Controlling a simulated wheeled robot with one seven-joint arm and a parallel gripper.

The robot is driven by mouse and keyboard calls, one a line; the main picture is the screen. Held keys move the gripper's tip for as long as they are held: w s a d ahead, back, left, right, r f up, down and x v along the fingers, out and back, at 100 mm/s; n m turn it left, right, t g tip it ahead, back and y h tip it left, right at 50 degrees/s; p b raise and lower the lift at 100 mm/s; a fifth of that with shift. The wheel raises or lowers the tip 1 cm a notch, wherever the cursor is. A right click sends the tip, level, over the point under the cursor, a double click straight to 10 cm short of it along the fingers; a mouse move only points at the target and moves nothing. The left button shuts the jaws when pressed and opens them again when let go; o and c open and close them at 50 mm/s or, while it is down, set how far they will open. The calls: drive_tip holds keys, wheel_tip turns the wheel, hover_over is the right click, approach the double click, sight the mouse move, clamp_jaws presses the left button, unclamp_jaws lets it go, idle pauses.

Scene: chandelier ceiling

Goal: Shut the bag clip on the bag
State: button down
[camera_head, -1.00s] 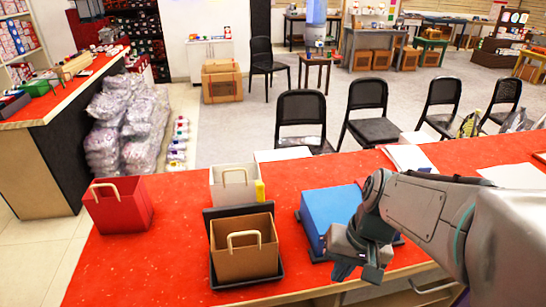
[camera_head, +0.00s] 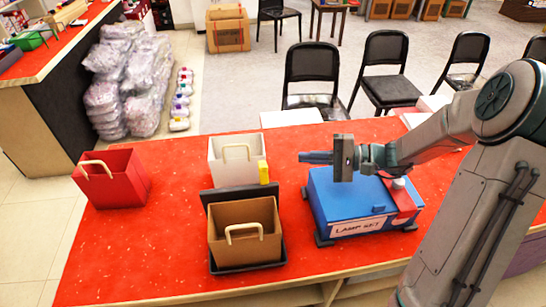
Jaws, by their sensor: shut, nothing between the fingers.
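Three open-topped bags with handles stand on the red counter: a red bag (camera_head: 121,189) at the left, a white bag (camera_head: 228,172) at the back middle, and a brown bag (camera_head: 230,247) in front of it. A small yellow piece (camera_head: 263,172) sits at the right edge of the white bag; it may be the clip, but I cannot tell whether it is open. My gripper (camera_head: 304,157) is shut and empty. It points left above the back left of the blue box, to the right of the yellow piece and apart from it.
The blue box (camera_head: 345,200), labelled "LAMP SET", lies under my gripper. A black tray (camera_head: 222,268) with an upright back holds the brown bag. The red counter (camera_head: 170,235) is clear between the red bag and the tray. Black chairs (camera_head: 388,92) stand behind the counter.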

sight(264, 174)
drive_tip(key=s+a+p, duration=0.3)
drive_tip(key=a, duration=0.6)
drive_tip(key=shift+r, duration=0.15)
drive_tip(key=shift+s, duration=0.1)
drive_tip(key=shift+w+b, duration=0.2)
drive_tip(key=shift+b, duration=0.2)
